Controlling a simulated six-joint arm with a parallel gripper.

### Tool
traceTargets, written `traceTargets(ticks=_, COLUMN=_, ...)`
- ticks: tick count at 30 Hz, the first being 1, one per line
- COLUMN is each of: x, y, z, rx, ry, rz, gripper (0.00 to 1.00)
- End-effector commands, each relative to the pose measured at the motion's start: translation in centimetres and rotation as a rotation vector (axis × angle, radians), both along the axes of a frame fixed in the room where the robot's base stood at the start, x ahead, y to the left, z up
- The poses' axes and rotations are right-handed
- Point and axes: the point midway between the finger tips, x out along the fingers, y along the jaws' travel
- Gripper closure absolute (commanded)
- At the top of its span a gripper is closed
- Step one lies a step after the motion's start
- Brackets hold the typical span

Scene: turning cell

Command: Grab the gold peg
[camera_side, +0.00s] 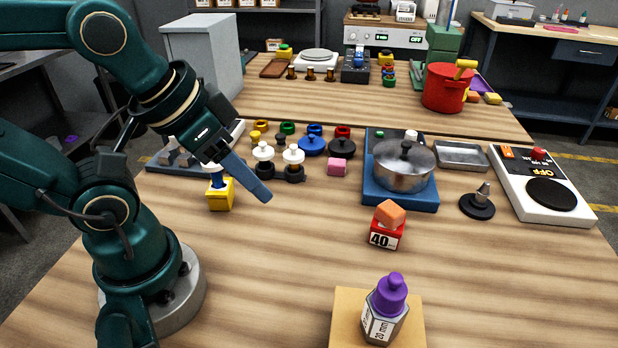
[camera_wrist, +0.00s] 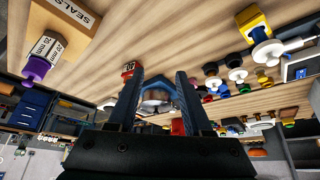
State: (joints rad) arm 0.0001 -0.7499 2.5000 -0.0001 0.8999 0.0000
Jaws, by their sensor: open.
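I cannot pick out the gold peg for certain in either view. Three small amber-brown cylinders (camera_side: 310,73) stand on the back table in the side view, and I cannot tell whether one of them is the peg. My gripper (camera_side: 264,194) is above the left-middle of the front table, pointing down to the right. In the wrist view my gripper (camera_wrist: 158,75) shows two fingers spread apart, with nothing between the tips.
A yellow block with a blue top (camera_side: 221,192) stands close to my gripper. White and black knobbed pieces (camera_side: 293,163), a steel pot (camera_side: 404,170), a red block (camera_side: 386,232) and a purple-capped hexagonal piece (camera_side: 388,305) stand further right. The front middle is bare wood.

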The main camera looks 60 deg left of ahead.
Motion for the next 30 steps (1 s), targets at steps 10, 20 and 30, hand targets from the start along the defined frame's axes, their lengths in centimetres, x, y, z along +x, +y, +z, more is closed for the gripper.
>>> traceTargets(ticks=10, x=0.0, y=0.0, z=0.0, rx=0.000, ry=0.000, rz=0.000, gripper=0.42)
traceTargets(ticks=20, x=0.0, y=0.0, z=0.0, rx=0.000, ry=0.000, rz=0.000, gripper=0.29)
traceTargets(ticks=30, x=0.1, y=0.0, z=4.3, rx=0.000, ry=-0.007, rz=0.000, gripper=0.29)
